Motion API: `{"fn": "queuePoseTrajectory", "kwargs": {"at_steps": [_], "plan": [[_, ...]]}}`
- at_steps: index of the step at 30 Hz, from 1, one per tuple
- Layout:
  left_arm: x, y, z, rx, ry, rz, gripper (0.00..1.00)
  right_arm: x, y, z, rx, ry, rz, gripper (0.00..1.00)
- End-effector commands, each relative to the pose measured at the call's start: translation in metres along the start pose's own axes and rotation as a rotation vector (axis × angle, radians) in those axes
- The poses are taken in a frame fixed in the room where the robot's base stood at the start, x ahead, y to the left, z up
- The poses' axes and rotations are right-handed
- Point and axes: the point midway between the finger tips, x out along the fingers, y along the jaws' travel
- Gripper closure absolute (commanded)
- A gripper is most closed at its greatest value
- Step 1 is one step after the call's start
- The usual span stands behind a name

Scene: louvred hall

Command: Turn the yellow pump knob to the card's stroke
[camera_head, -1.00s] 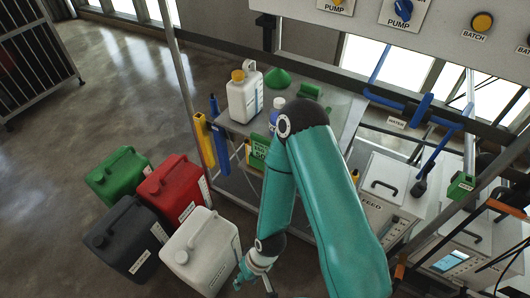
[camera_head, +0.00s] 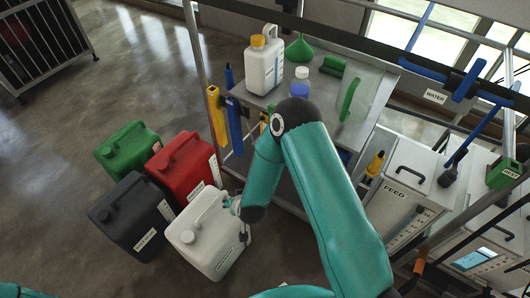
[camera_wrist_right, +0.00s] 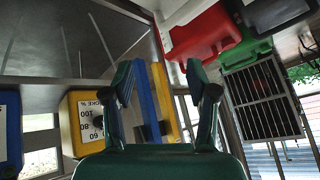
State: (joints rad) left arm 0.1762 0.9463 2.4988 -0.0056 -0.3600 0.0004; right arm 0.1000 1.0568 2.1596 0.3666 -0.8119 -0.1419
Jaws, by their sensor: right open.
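In the right wrist view a yellow box (camera_wrist_right: 74,142) stands left of my right gripper (camera_wrist_right: 162,82). Its white scale reads "OKE %", 100, 80 and 60. A small dark knob (camera_wrist_right: 98,121) sits at the scale's edge; its pointer setting is too small to tell. My right gripper is open, its two dark green fingers apart with nothing held between them. The yellow box is beside the left finger, farther off. In the head view my right arm bends down over the white canister (camera_head: 205,240). I cannot make out the card. My left gripper is out of view.
Red (camera_head: 185,165), green (camera_head: 127,148) and black (camera_head: 130,215) canisters stand on the floor. A metal bench (camera_head: 325,85) bears a white jug (camera_head: 264,70) and a green funnel (camera_head: 299,48). A blue box (camera_wrist_right: 10,135) is at the wrist view's left edge.

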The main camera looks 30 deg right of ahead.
Motion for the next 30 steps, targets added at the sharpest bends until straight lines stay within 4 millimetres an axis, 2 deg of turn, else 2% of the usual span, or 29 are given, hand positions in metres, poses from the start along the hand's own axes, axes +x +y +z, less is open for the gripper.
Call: {"fn": "queuePoseTrajectory", "kwargs": {"at_steps": [1,3,4,6,8,12,15,20,26,30], "plan": [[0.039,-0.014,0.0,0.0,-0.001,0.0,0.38,0.046,0.003,-0.014,0.023,0.142,0.051,0.42],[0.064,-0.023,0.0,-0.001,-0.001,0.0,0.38,0.074,0.008,-0.05,0.063,0.344,0.148,0.42],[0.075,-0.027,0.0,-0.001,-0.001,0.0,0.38,0.082,0.011,-0.063,0.082,0.426,0.194,0.42],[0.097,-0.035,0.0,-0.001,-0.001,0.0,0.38,0.091,0.018,-0.087,0.125,0.599,0.307,0.42],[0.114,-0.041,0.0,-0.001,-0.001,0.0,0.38,0.092,0.024,-0.1,0.161,0.724,0.407,0.42],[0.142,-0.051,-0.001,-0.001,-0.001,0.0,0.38,0.081,0.034,-0.106,0.236,0.918,0.617,0.42],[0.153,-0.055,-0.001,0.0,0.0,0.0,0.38,0.071,0.037,-0.103,0.271,0.989,0.723,0.42],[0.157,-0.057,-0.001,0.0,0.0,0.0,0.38,0.062,0.041,-0.102,0.295,1.027,0.799,0.42],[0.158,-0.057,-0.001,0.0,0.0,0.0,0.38,0.066,0.058,-0.117,0.298,1.029,0.805,0.42],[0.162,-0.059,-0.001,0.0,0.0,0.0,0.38,0.074,0.077,-0.135,0.298,1.029,0.803,0.42]]}}
